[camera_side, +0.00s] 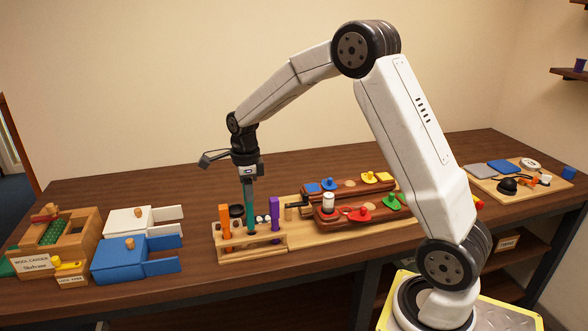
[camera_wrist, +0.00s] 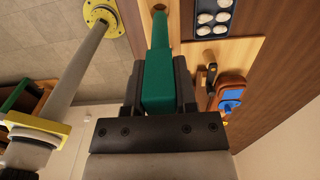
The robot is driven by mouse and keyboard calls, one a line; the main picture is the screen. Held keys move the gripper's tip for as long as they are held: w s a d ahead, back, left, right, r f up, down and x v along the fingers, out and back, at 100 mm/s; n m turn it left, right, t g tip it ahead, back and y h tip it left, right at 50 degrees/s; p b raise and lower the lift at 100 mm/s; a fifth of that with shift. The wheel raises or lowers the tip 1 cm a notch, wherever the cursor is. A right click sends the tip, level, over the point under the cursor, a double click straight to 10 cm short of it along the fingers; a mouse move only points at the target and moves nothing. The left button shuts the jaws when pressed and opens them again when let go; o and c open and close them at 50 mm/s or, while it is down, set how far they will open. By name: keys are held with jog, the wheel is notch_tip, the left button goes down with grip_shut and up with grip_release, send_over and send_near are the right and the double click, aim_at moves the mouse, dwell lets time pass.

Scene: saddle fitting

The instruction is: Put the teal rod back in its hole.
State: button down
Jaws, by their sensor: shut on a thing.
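The teal rod (camera_side: 250,207) hangs roughly upright below my gripper (camera_side: 246,179) in the side view. My gripper is shut on its thick green upper part. In the wrist view the rod (camera_wrist: 159,82) sits between the two black fingers of my gripper (camera_wrist: 159,88), and its narrower shaft runs to the top edge. The wooden rod rack (camera_side: 262,247) is below, and a round hole (camera_wrist: 158,8) in it shows at the shaft's far end. The rod's lower end overlaps the rack; I cannot tell whether it is inside the hole.
In the rack, an orange rod (camera_side: 225,222) stands left of the teal rod and a purple rod (camera_side: 274,213) right. Blue (camera_side: 125,258) and white (camera_side: 130,222) boxes lie to the left. A wooden board with a red-brown fixture (camera_side: 340,215) and colored knobs lies right.

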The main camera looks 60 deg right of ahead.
aim_at(249, 210)
jog(key=shift+f, duration=3.15)
jog(key=shift+c, duration=1.6)
grip_release()
jog(key=shift+r, duration=0.15)
jog(key=shift+r, duration=3.8)
jog(key=shift+s+a, duration=0.1)
